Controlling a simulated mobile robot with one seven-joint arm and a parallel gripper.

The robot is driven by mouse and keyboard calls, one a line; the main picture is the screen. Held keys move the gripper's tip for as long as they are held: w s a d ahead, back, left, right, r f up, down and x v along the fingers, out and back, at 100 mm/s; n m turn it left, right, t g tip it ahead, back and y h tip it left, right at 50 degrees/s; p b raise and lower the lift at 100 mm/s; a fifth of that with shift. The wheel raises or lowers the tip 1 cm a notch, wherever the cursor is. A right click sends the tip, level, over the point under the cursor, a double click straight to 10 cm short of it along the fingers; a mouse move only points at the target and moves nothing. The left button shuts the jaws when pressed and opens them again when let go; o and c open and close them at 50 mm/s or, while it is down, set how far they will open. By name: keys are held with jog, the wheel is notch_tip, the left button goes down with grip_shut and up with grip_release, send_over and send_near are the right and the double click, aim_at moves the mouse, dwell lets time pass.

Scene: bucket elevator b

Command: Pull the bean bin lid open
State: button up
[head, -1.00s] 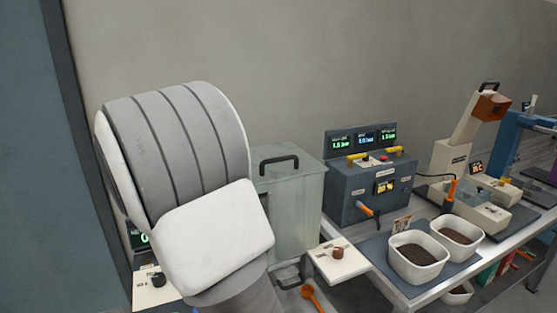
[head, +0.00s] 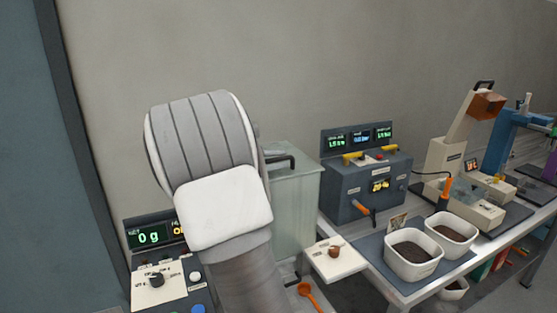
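The bean bin (head: 297,208) is a pale green, translucent upright box behind my arm. Its lid (head: 306,163) lies flat on top and looks closed, with a dark bar handle (head: 284,161) on it. My arm's grey and white links cover the left part of the bin, the lid and the left end of the handle. My gripper is not visible; I cannot tell whether it touches the handle.
A control panel (head: 158,284) with a green "0 g" display stands at left. Right of the bin are a cream plate with a brown knob (head: 334,252), a dark blue machine (head: 367,187) and two white tubs of dark grounds (head: 413,268). An orange scoop (head: 309,292) lies in front.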

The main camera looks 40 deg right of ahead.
grip_shut()
dwell(1.4)
